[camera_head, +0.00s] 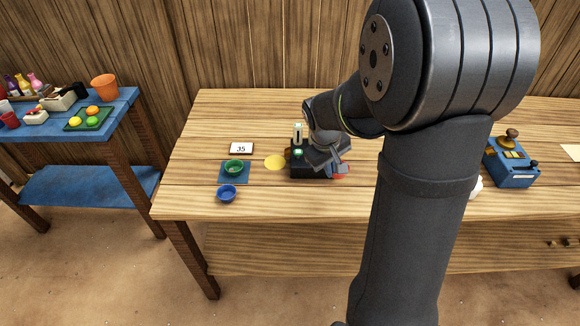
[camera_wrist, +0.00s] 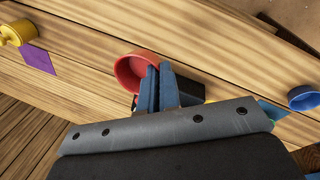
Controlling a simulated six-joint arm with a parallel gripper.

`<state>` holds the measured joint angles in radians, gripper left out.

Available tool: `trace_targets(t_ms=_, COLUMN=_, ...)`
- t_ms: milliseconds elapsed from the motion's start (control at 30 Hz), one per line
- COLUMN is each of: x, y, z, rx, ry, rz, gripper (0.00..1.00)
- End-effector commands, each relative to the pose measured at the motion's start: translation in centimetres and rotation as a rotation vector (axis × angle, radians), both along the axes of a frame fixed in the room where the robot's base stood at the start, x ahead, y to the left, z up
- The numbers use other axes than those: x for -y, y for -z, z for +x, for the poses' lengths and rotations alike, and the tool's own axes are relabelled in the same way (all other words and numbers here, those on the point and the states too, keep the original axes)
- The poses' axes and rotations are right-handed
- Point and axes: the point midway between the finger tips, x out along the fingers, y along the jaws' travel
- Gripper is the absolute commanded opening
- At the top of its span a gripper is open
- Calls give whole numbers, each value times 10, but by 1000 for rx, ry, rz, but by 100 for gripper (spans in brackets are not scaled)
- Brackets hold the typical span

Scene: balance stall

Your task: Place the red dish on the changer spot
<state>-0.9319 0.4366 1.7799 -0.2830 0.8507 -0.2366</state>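The red dish (camera_wrist: 132,72) is at the fingertips of my gripper (camera_wrist: 158,70) in the wrist view. The two blue fingers are close together, with the dish's near wall between their tips. In the head view only a small part of the red dish (camera_head: 341,170) shows, below my gripper (camera_head: 325,160) and at the right of a black device (camera_head: 308,171). Whether the dish touches the table is hidden. A flat yellow round spot (camera_head: 275,162) lies bare on the table left of the black device; I cannot tell whether it is the changer spot.
A green dish (camera_head: 234,167) stands on a blue mat (camera_head: 224,179), with a blue dish (camera_head: 227,193) in front. A sign reading 35 (camera_head: 241,148) lies behind. A blue device (camera_head: 511,163) stands at the right. The table's left front is clear.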

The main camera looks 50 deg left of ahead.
Motion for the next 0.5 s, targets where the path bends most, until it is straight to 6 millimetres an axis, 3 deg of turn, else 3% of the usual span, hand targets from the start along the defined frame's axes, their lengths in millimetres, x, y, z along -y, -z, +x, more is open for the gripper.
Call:
trace_targets(t_ms=300, x=-121, y=4, z=-3, rx=-5, ry=-534, rz=14, gripper=0)
trace_targets(t_ms=500, x=-179, y=7, z=-12, rx=12, ry=-805, rz=22, gripper=0)
